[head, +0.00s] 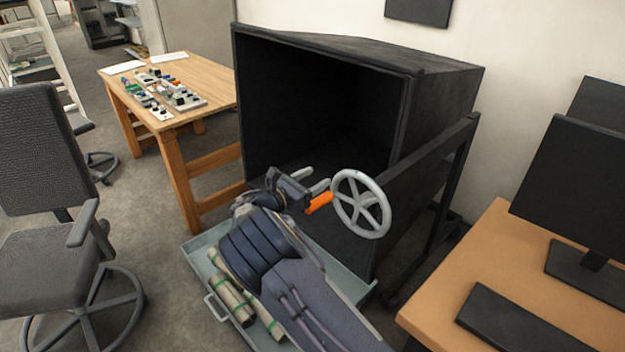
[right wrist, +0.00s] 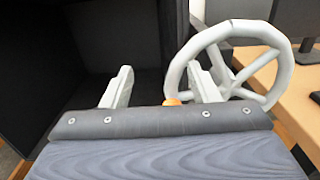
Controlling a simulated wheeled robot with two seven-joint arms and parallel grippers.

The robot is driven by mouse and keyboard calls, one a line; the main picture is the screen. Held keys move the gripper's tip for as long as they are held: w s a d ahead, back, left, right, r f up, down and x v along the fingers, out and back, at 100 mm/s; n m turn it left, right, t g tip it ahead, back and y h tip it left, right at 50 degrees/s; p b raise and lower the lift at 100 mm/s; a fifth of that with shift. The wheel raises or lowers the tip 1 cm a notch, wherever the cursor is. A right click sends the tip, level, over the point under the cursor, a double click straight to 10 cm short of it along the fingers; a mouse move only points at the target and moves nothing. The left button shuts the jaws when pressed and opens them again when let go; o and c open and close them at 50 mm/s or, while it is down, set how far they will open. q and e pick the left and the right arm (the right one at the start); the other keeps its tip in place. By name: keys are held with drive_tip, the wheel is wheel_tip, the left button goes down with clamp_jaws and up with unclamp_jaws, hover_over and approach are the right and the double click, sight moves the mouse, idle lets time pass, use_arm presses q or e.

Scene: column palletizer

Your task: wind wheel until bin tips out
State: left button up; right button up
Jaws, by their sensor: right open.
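The large black bin (head: 440,105) stands against the wall with its open mouth towards the front left; its inside is dark and no contents show. A grey spoked wheel (head: 347,222) is at its right front side, with an orange handle (head: 318,203) on the rim's left. In the right wrist view the wheel (right wrist: 222,43) is at the right and only a bit of the orange handle (right wrist: 172,101) shows between the fingers. My right gripper (head: 310,181) is open at the handle, its fingers (right wrist: 160,82) apart; I cannot tell if they touch it. My left gripper is out of view.
A grey tray (head: 205,268) with several green-banded rolls (head: 235,298) lies below my right arm. A wooden desk (head: 490,255) with monitor and keyboard is at the right. A workbench (head: 215,75) with small parts and an office chair (head: 45,150) stand left. Floor between them is clear.

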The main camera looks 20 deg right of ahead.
idle(0.4)
drive_tip(key=p+v, duration=0.1)
drive_tip(key=v, duration=1.1)
drive_tip(key=s+d+f+m+g+y, duration=0.1)
drive_tip(key=s+d+m+g+y, duration=0.75)
drive_tip(key=s+d, duration=0.55)
drive_tip(key=s+a+r+m+t+y, duration=0.1)
drive_tip(key=s+m+y, duration=0.3)
drive_tip(key=s, duration=0.4)
drive_tip(key=s+a+r+m+t+y, duration=0.2)
drive_tip(key=s+a+m+t+y, duration=0.2)
drive_tip(key=s+m, duration=0.2)
drive_tip(key=s+a+r+m+t+y, duration=0.2)
drive_tip(key=s+a+m+y, duration=0.1)
drive_tip(key=s, duration=0.7)
drive_tip(key=m+y, duration=0.1)
drive_tip(key=m, duration=0.1)
drive_tip(key=shift+m, duration=0.35)
